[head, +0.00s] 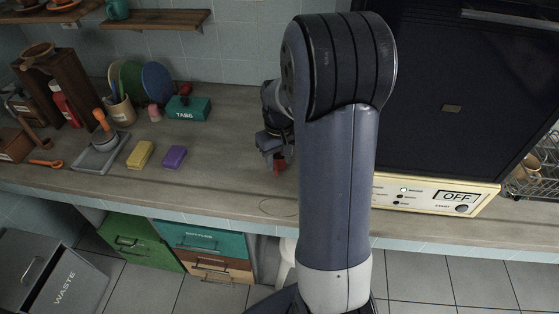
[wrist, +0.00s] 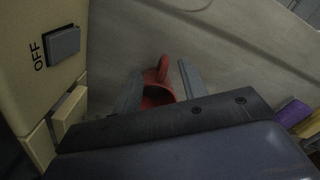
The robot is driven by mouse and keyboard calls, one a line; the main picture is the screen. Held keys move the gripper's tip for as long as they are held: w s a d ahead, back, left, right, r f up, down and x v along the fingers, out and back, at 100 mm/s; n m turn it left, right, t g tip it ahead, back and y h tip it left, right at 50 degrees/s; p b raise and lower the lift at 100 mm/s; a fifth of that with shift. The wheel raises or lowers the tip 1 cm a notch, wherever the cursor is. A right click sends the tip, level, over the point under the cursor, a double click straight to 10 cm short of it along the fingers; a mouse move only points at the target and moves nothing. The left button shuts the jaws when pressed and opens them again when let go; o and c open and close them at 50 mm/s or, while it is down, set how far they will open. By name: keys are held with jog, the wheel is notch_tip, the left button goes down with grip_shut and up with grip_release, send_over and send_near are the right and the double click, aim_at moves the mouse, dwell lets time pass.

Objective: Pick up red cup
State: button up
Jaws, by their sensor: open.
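The red cup (wrist: 158,88) stands on the counter in the wrist view, its handle toward the top of the picture. My gripper (wrist: 160,85) is open, with one finger on each side of the cup; I cannot tell whether either finger touches it. The gripper's body hides the lower part of the cup. In the head view, a small part of the red cup (head: 280,164) shows just below my gripper (head: 271,153), and my arm covers the area to its right.
The cream dishwasher panel (head: 437,194) stands right of my arm; its side (wrist: 40,60) is close to the gripper in the wrist view. A purple sponge (head: 174,157) and yellow sponge (head: 141,154) lie left on the counter. The teal TABS box (head: 188,108) stands behind them.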

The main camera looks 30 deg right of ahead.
jog(key=shift+w+a+f+p, duration=0.1)
jog(key=shift+f+p, duration=0.05)
jog(key=shift+f, duration=1.2)
jog(key=shift+a+f+p, duration=0.1)
jog(key=shift+f+p, duration=0.05)
jog(key=shift+f, duration=1.2)
jog(key=shift+c, duration=0.4)
grip_shut()
